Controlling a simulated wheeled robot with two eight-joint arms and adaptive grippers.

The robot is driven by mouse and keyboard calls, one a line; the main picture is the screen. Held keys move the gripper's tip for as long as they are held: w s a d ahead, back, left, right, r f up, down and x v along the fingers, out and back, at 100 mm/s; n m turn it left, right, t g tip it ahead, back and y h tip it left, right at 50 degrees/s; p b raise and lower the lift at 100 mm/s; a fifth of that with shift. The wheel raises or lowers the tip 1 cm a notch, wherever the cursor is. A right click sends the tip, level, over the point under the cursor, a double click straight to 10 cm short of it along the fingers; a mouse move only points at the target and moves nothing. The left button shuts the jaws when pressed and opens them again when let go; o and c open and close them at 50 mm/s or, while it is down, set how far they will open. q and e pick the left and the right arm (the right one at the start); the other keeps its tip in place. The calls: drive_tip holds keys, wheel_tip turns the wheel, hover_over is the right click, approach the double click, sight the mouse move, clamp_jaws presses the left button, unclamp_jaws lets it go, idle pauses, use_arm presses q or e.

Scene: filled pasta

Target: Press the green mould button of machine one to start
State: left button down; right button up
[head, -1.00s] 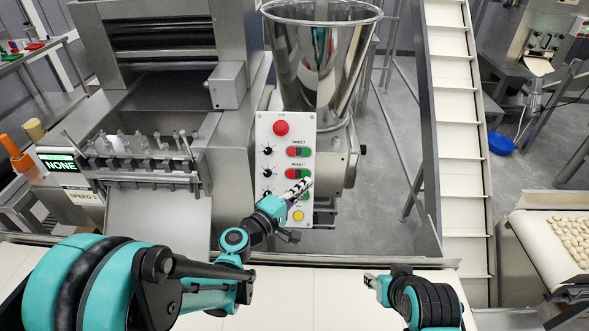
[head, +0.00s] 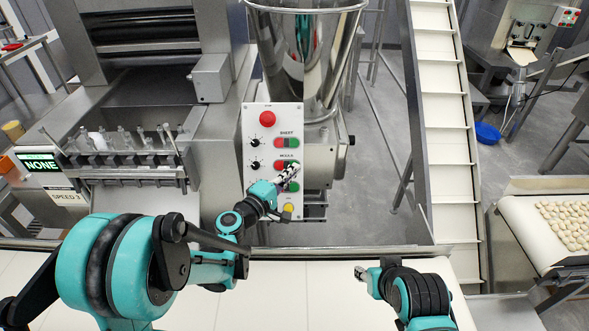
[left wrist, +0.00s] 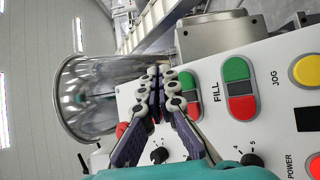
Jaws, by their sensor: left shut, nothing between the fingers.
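The white control panel (head: 258,200) on the machine carries a red stop button (head: 267,119) and rows of red-green buttons. The mould button's green half (left wrist: 186,80) shows in the left wrist view. My left gripper (head: 291,168) is shut and empty, its fingertips at the mould row in the head view, partly covering the green half there. In the left wrist view the fingertips (left wrist: 165,80) are just left of that green half; I cannot tell whether they touch the panel. My right gripper (head: 361,272) is low over the white belt, its fingers too small to judge.
The fill button (left wrist: 240,90) sits beside the mould one, with the yellow jog button (left wrist: 306,70) beyond. A steel hopper (head: 305,50) stands behind the panel. A display (head: 40,162) reads NONE. A cleated conveyor (head: 440,120) rises on the right.

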use_arm(q)
drive_tip(key=shift+w+f+b, duration=0.25)
drive_tip(key=shift+w+f, duration=0.1)
drive_tip(key=shift+w, duration=0.2)
drive_tip(key=shift+w+f+b, duration=0.25)
drive_tip(key=shift+w+f, duration=0.05)
drive_tip(key=shift+w, duration=0.25)
drive_tip(key=shift+w+f, duration=0.1)
idle(0.6)
drive_tip(key=shift+w+f+b, duration=0.15)
drive_tip(key=shift+w+b, duration=0.1)
drive_tip(key=shift+b, duration=0.05)
drive_tip(key=shift+w+f, duration=0.2)
drive_tip(key=shift+w, duration=0.15)
idle(0.6)
drive_tip(key=shift+s+r, duration=0.1)
idle(0.3)
drive_tip(key=shift+s+r, duration=0.35)
drive_tip(key=shift+s, duration=0.3)
